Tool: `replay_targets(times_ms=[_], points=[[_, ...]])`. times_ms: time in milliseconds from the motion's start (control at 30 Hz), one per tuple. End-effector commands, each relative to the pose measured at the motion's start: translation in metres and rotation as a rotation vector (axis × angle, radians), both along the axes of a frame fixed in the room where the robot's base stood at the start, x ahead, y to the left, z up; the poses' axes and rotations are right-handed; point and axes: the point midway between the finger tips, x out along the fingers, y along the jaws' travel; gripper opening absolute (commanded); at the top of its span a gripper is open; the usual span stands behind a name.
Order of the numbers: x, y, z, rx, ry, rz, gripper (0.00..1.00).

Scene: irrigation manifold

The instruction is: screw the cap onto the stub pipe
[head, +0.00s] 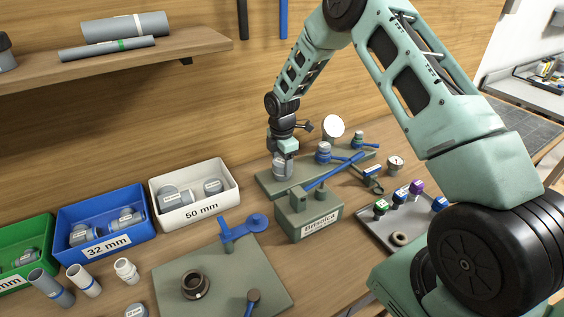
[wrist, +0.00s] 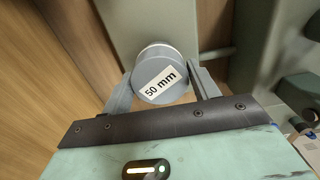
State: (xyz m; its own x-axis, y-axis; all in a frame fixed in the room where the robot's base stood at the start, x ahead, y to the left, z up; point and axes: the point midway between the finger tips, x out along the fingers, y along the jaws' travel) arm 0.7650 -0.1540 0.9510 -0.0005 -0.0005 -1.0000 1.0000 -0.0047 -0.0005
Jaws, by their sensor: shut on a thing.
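The grey cap (wrist: 160,85), labelled "50 mm", sits between the two fingers of my gripper (wrist: 163,88) in the wrist view. The gripper is shut on it. In the head view my gripper (head: 283,153) points down, with the grey cap (head: 282,171) below it at the left end of the green manifold board (head: 262,184). A pale rim (wrist: 156,47) shows just behind the cap in the wrist view. The stub pipe itself is hidden behind the cap, so I cannot tell how far the cap is on it.
A green block labelled "Brassica" (head: 308,222) with a blue lever stands in front of the board. A blue-topped fitting (head: 323,152) and a round white dial (head: 333,126) are to the right. A white "50 mm" bin (head: 196,213) stands left. A grey tray (head: 377,233) lies right.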

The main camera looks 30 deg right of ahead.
Motion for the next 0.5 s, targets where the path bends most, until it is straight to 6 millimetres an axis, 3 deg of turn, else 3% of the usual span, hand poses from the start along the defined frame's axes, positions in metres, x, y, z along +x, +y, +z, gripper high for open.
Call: replay_targets(times_ms=[167,500], points=[[0.0003,0.0001,0.0004,-0.001,-0.001,-0.034,0.33],[0.0002,-0.0004,0.0006,-0.001,-0.001,-0.398,0.32]])
